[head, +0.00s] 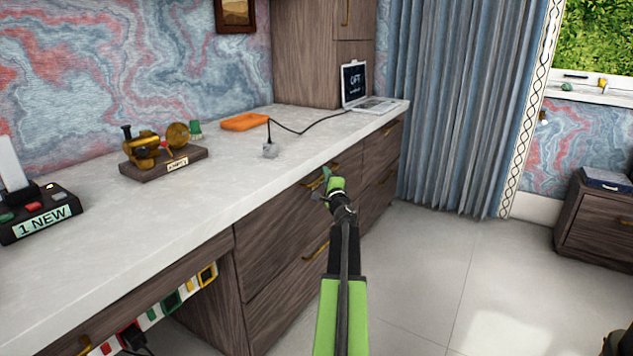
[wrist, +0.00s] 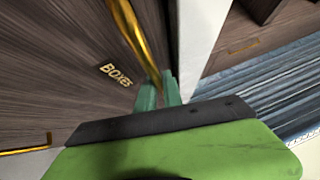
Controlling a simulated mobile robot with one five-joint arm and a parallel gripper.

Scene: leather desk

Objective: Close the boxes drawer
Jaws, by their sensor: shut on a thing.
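The boxes drawer (wrist: 60,70) has a dark wood front with a gold "BOXES" label (wrist: 117,75) and a long gold handle (wrist: 133,38), seen close up in the wrist view. My gripper (wrist: 159,90) has its green fingers shut on the end of this handle. In the head view my gripper (head: 324,178) is at the top drawer row just below the counter edge, and the arm partly covers the drawer fronts. The drawer looks close to flush with the cabinet, but I cannot tell whether a small gap is left.
The white countertop (head: 225,180) holds a brass device (head: 160,150), an orange box (head: 244,122) with a cable and a laptop (head: 370,90). More drawers lie below and beside.

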